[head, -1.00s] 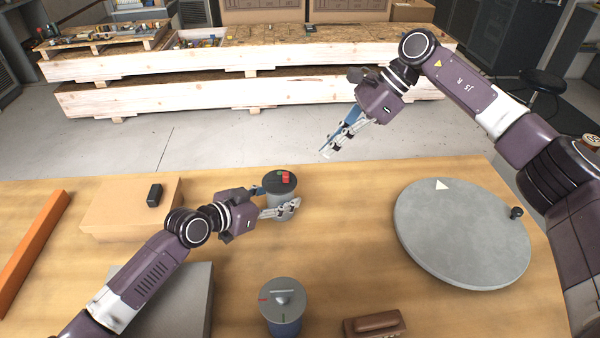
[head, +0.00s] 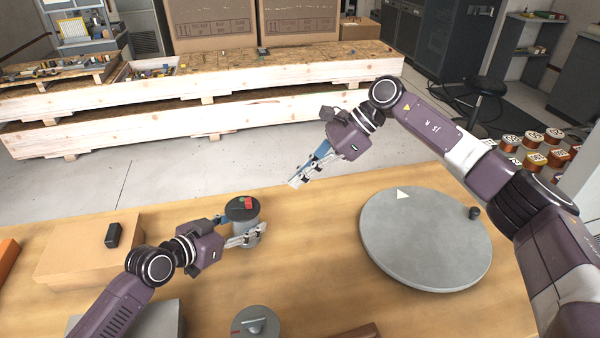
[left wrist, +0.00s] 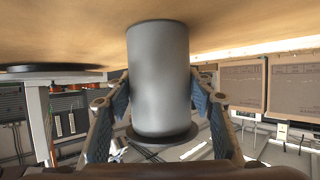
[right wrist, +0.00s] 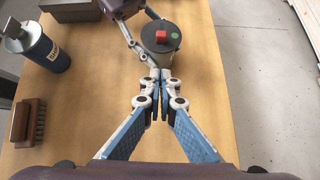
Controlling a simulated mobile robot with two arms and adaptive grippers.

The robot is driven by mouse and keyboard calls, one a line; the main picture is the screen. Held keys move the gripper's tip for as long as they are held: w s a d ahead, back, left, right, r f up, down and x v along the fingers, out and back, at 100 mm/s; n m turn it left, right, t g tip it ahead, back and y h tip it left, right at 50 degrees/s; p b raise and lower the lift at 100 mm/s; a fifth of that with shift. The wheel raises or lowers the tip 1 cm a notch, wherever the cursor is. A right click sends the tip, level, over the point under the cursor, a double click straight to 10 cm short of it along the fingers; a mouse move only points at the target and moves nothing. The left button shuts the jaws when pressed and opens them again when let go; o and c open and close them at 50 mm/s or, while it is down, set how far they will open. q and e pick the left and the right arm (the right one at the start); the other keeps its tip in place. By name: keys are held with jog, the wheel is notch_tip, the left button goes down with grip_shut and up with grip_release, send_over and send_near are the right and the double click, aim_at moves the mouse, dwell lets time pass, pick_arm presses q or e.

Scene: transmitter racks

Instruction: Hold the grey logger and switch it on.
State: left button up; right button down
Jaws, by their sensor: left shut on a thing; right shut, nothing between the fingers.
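The grey logger (head: 251,222) is an upright grey cylinder with a dark lid, a red block (head: 247,203) and a green dot on top. My left gripper (head: 243,229) is shut on its sides, one finger on each side; the left wrist view shows the logger (left wrist: 158,80) between the fingers. I cannot tell whether its base touches the table. My right gripper (head: 294,185) is shut and empty, above and to the right of the logger. In the right wrist view, the lid with its red block (right wrist: 161,37) lies just beyond the closed fingertips (right wrist: 160,78).
A large grey disc (head: 420,255) with a white triangle and dark knob lies at right. A cardboard box (head: 75,250) bearing a small black object (head: 113,235) is at left. A blue canister (right wrist: 42,55) and a brown brush (right wrist: 25,122) stand near the front edge.

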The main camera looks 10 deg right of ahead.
aim_at(252, 205)
jog(key=a+f, duration=0.1)
jog(key=a, duration=0.1)
jog(key=a+f, duration=0.1)
jog(key=a, duration=0.2)
jog(key=a+f, duration=0.2)
jog(key=shift+w+a+f, duration=0.1)
jog(key=shift+w+a, duration=0.15)
jog(key=shift+a, duration=0.4)
jog(key=shift+w+a, duration=0.15)
jog(key=shift+a, duration=1.9)
pick_arm(q)
jog(key=shift+d, duration=0.1)
pick_arm(e)
jog(key=shift+d, duration=0.1)
